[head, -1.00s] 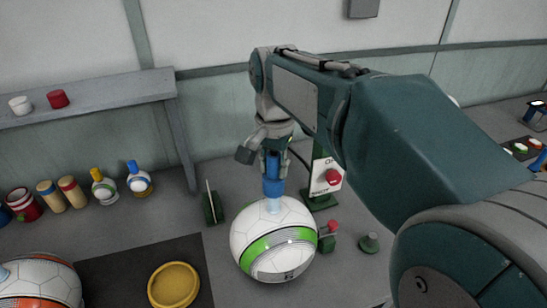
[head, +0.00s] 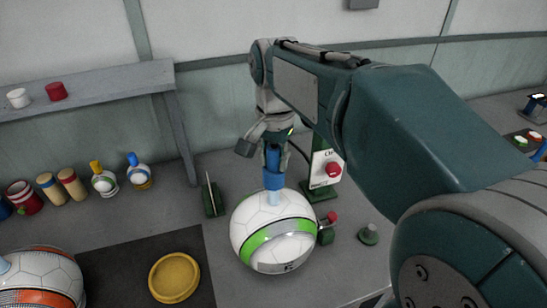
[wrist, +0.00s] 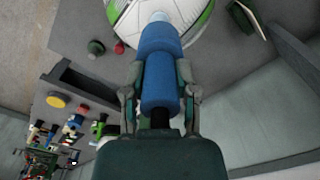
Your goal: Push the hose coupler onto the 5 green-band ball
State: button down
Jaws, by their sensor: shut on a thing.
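The green-band ball (head: 274,230), white with a green stripe, sits on the bench with a pale stem (head: 275,196) on its top. My gripper (head: 272,150) is above the ball. It is shut on the blue hose coupler (head: 273,168), which points down toward the stem. In the wrist view, the blue coupler (wrist: 160,75) lies between both fingers of my gripper (wrist: 160,95). Its far end meets the pale stem (wrist: 160,17) on the ball (wrist: 185,12). I cannot tell how far the coupler is over the stem.
An orange-band ball (head: 45,275) stands at lower left beside a dark mat (head: 110,268) with a yellow dish (head: 174,278). A red button on a white panel (head: 326,169) stands right behind the ball. Small bottles (head: 104,180) and cans line the wall.

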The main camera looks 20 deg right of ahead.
aim_at(274, 173)
jog(key=shift+f, duration=2.1)
dwell(0.4)
jog(key=shift+c, duration=1.5)
grip_release()
notch_tip(274, 173, up, 12)
jog(key=shift+f, duration=0.1)
jog(key=s+f+n+t, duration=0.5)
jog(key=s+f+n, duration=0.4)
jog(key=s+f, duration=0.3)
jog(key=shift+s, duration=1.05)
